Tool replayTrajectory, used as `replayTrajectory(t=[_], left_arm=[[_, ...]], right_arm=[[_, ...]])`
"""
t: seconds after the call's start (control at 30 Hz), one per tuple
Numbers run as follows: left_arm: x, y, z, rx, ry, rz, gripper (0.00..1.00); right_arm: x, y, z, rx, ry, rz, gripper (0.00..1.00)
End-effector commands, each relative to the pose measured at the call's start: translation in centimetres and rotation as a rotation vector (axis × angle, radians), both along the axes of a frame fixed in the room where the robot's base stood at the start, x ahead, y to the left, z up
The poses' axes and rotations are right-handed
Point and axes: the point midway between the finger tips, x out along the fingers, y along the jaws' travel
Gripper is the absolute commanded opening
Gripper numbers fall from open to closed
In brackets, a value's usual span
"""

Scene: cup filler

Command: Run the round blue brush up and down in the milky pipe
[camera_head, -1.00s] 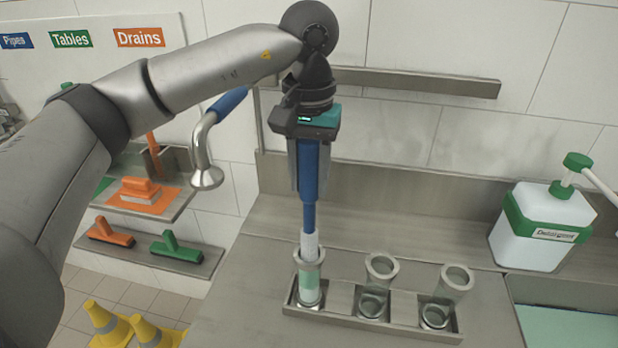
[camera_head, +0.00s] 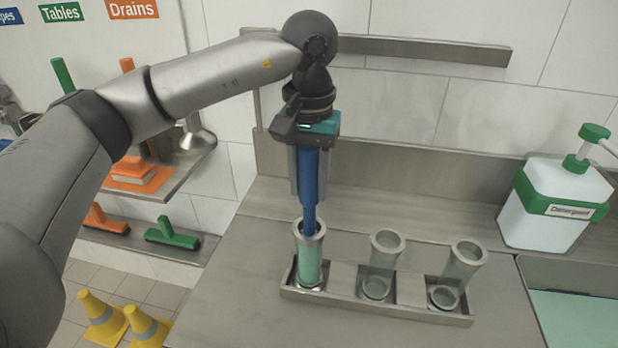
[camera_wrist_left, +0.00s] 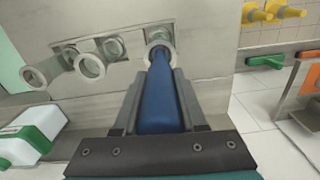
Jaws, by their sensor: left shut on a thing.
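The round blue brush (camera_head: 309,212) stands upright, held by its blue handle in my left gripper (camera_head: 308,192), which is shut on it. Its lower end is inside the leftmost of three clear pipes (camera_head: 309,268), the one with a milky green look, so the brush head is mostly hidden. The handle's lower part reaches the pipe's rim. In the left wrist view the handle (camera_wrist_left: 158,100) runs between my fingers to the ring-shaped pipe rim (camera_wrist_left: 160,54). My right gripper is not in view.
The pipes stand in a metal rack (camera_head: 372,307) on the steel counter; the middle pipe (camera_head: 381,264) and right pipe (camera_head: 457,275) look empty. A green-and-white dispenser bottle (camera_head: 553,205) stands right. Shelves with orange and green brushes are left. Yellow cones (camera_head: 103,318) stand on the floor.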

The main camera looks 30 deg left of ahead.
Motion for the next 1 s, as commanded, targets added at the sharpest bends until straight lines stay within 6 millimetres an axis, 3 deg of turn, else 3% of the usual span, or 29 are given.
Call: replayTrajectory(t=[0.1, 0.47, 1.0], left_arm=[[0.0, 0.0, -0.7, -0.001, -0.002, 0.000, 0.00], [0.0, 0.0, -0.1, -0.001, -0.002, 0.000, 0.00], [0.1, 0.0, 5.2, -0.002, -0.002, 0.000, 0.00]], right_arm=[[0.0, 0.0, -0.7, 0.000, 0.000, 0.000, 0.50], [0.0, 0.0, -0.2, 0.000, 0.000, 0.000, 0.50], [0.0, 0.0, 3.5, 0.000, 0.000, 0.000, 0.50]])
